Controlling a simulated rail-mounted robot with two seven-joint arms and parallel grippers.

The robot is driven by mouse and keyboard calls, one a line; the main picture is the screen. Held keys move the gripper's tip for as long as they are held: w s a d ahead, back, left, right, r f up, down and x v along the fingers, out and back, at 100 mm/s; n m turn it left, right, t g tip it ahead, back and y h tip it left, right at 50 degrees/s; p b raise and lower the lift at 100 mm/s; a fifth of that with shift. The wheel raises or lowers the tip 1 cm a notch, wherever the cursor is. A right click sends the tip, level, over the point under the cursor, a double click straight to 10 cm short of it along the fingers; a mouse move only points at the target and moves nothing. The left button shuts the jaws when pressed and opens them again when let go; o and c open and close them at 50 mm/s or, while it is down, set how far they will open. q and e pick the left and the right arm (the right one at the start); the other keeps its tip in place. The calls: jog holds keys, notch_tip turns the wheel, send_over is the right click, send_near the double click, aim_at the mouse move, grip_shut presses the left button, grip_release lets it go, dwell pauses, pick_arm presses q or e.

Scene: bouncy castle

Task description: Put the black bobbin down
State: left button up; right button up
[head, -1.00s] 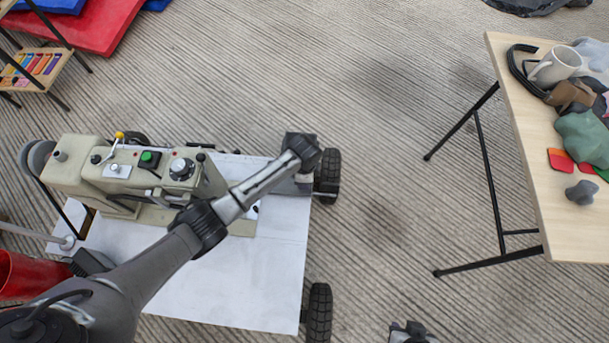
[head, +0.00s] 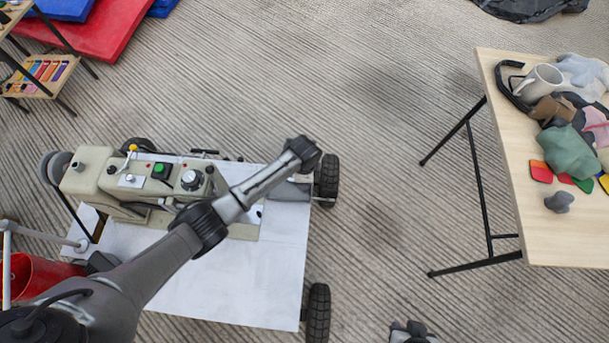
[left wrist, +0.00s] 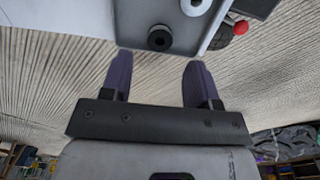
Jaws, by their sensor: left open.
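My left gripper (left wrist: 157,60) is open in the left wrist view, with a clear gap between its two purple fingers.
A beige sewing machine (head: 150,180) stands on the white-topped wheeled cart (head: 245,285). A wooden table (head: 520,185) on the right holds a mug (head: 540,80), cloths and a grey lump (head: 559,202). Ribbed floor between them is clear. A red bucket (head: 40,278) is at left.

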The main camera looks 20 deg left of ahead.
pick_arm(q)
notch_tip(320, 180, up, 7)
jog(key=p, duration=0.6)
jog(key=shift+f, duration=0.2)
jog(key=s+d+n+t+h, duration=0.1)
jog(key=s+d+n, duration=0.1)
jog(key=s, duration=0.5)
jog(key=s+d+n+h, duration=0.1)
jog(key=s+d+n, duration=0.1)
jog(key=s, duration=0.6)
jog(key=s+a+r+n+t+y, duration=0.1)
jog(key=s+a+r+n, duration=0.3)
jog(key=s, duration=0.4)
jog(key=s+a+r+n+t, duration=0.1)
jog(key=s+a+r+n, duration=0.3)
jog(key=s+a+r, duration=0.2)
jog(key=s+r, duration=0.2)
jog(key=s, duration=0.1)
jog(key=shift+n+t+y, duration=0.3)
jog(key=shift+y, duration=0.1)
jog(key=shift+s+r, duration=0.1)
jog(key=shift+r, duration=0.05)
